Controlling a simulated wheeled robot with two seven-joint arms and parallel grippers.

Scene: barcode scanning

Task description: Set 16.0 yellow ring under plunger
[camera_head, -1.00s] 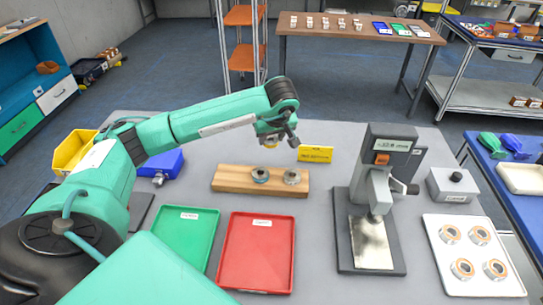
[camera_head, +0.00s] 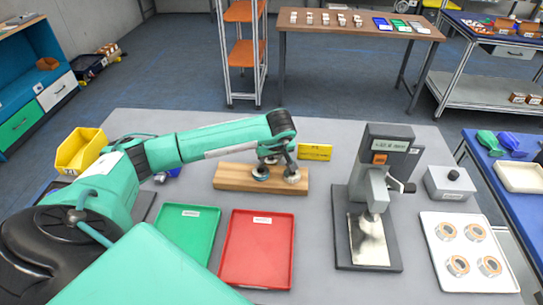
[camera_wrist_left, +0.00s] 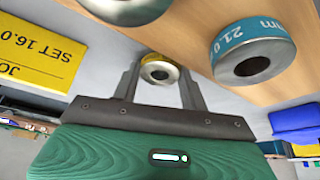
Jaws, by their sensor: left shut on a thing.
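My left gripper (camera_head: 279,160) is over the wooden board (camera_head: 230,178), close to two steel rings. In the left wrist view the gripper (camera_wrist_left: 160,84) is shut on the yellow ring (camera_wrist_left: 154,58), a small steel ring with a yellow band, between its fingers. I cannot tell whether it touches the board. A blue-banded ring (camera_wrist_left: 253,50) marked 21.0 and a grey ring (camera_wrist_left: 128,10) are beside it. The gauge (camera_head: 378,185) with its plunger stands right of the board, over a bare metal plate (camera_head: 368,242). My right gripper is not in view.
A yellow sign (camera_head: 315,152) stands behind the board; its "SET 16.0" text shows in the left wrist view. Green (camera_head: 186,230) and red (camera_head: 258,250) trays lie in front. A grey button box (camera_head: 450,184) and a white tray (camera_head: 463,275) with several rings are right of the gauge.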

